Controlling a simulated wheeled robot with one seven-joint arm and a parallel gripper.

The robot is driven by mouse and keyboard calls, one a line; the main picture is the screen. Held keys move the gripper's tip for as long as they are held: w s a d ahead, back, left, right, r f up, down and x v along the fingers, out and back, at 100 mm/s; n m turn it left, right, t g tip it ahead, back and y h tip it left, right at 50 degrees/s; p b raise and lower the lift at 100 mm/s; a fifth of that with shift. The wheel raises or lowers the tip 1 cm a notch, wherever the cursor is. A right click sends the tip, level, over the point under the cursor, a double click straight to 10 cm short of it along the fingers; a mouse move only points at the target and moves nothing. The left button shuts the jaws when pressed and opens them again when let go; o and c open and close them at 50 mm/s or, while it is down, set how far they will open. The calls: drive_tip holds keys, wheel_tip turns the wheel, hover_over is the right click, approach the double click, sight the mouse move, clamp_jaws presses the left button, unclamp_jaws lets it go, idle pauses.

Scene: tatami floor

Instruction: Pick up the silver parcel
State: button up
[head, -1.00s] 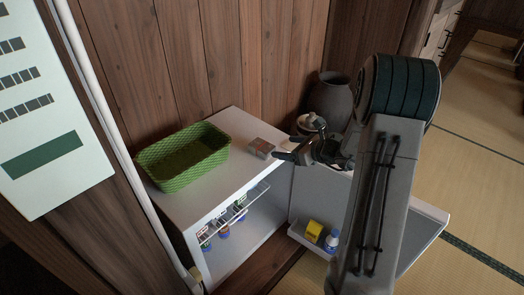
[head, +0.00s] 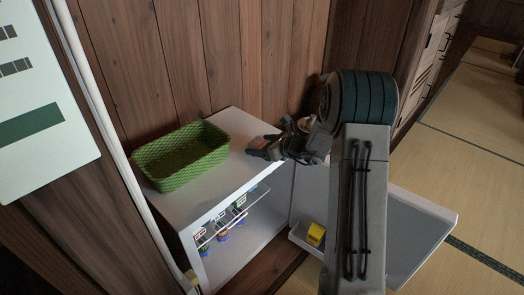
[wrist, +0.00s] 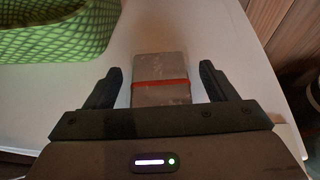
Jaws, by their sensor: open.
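The silver parcel (wrist: 161,68) is a small grey block with a red band across it. It lies on the white top of the small fridge. In the wrist view it sits between the two open fingers of my gripper (wrist: 160,88), with a gap on each side. In the head view my gripper (head: 258,150) is over the right part of the fridge top and hides the parcel.
A green woven basket (head: 182,158) stands on the fridge top (head: 190,205), left of my gripper. The fridge door (head: 415,222) is open, with a yellow box (head: 316,234) on its shelf. A wooden wall (head: 225,60) stands behind.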

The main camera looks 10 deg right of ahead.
drive_tip(key=c, duration=1.1)
drive_tip(key=shift+c, duration=0.2)
drive_tip(key=shift+r, duration=0.15)
